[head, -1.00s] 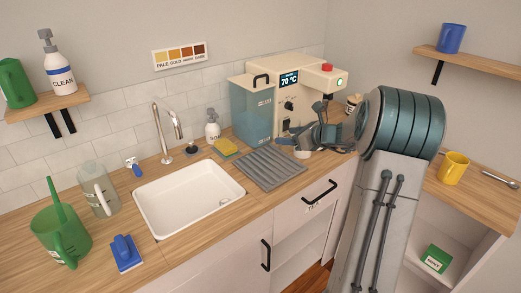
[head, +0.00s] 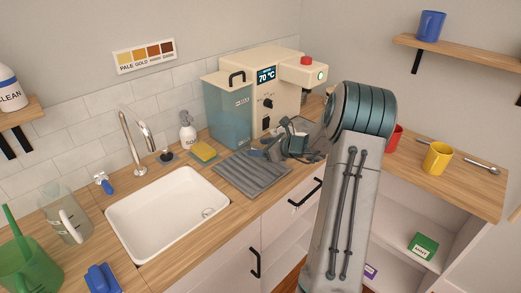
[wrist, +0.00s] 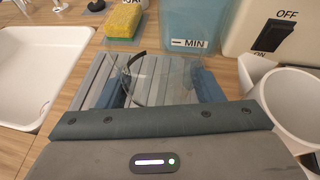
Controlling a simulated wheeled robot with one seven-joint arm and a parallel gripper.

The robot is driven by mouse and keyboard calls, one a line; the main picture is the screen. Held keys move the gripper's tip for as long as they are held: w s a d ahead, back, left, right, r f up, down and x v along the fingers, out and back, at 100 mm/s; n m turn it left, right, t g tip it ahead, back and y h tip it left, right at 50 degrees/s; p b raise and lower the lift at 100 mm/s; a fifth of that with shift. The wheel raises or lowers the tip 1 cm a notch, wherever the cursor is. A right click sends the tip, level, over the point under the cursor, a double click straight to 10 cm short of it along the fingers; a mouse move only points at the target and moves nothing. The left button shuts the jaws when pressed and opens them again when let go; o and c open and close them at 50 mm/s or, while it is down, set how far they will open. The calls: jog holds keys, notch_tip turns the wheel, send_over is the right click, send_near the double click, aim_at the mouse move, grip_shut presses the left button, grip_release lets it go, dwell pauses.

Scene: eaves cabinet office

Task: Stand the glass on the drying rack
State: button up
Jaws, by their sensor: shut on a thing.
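The clear glass (wrist: 160,82) shows in the wrist view as a faint see-through shape with a curved rim. My gripper (wrist: 160,90) is shut on it, with a blue finger on each side. The grey slatted drying rack (head: 247,178) lies on the counter right of the sink. It also shows behind and below the glass in the wrist view (wrist: 88,92). In the head view my gripper (head: 282,143) is at the rack's back right end, and the glass cannot be made out there. Whether the glass touches the rack is unclear.
The machine (head: 270,95) with its blue tank (head: 228,112) stands behind the rack. A yellow sponge (head: 204,152) and soap bottle (head: 188,130) are at the back left. The sink (head: 165,215) is left. A white cup (wrist: 285,105) is close right of my gripper.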

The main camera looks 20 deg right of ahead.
jog(key=shift+f, duration=0.5)
jog(key=shift+f, duration=0.15)
jog(key=o, duration=1.2)
